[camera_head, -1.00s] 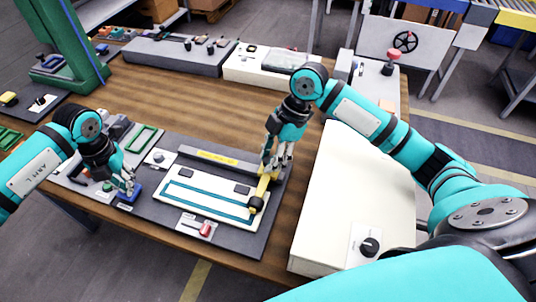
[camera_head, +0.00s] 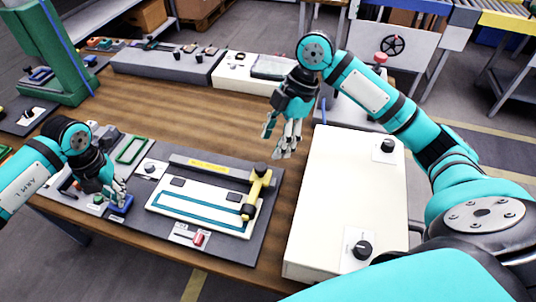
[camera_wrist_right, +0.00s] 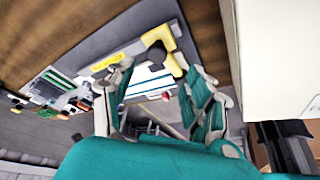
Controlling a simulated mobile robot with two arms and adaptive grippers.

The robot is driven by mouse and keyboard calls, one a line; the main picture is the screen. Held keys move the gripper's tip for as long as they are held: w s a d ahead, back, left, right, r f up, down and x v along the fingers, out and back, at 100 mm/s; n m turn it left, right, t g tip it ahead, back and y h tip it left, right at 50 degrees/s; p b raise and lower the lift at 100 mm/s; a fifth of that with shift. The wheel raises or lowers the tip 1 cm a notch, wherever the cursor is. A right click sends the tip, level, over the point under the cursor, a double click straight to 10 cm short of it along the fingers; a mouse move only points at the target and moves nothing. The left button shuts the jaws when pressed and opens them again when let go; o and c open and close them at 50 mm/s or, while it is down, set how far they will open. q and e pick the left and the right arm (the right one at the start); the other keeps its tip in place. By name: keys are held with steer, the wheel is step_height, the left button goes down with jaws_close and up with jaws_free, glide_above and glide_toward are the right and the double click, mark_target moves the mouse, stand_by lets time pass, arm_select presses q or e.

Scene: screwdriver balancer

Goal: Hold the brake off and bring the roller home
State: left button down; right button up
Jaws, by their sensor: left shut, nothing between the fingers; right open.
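The yellow roller piece with black ends (camera_head: 257,192) lies across the right end of the white panel (camera_head: 165,206) with its teal outline. It also shows in the right wrist view (camera_wrist_right: 163,38). My right gripper (camera_head: 283,150) is open and empty above the board's back right corner, apart from the roller. My left gripper (camera_head: 119,198) is shut with nothing between its fingers. Its tips are at the blue block (camera_head: 122,206) on the board's left and partly cover it. I cannot tell whether they press it. I cannot tell which part is the brake.
A large white box (camera_head: 345,200) with knobs stands to the right. Bare wooden table (camera_head: 190,110) lies behind the board.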

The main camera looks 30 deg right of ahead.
arm_select(q)
steer(key=shift+f, duration=0.1)
arm_select(e)
steer(key=v, duration=0.4)
steer(key=shift+r, duration=0.1)
arm_select(q)
steer(key=shift+r+p, duration=2)
steer(key=shift+r, duration=1.55)
arm_select(e)
step_height(320, 180, up, 4)
steer(key=shift+f, duration=0.1)
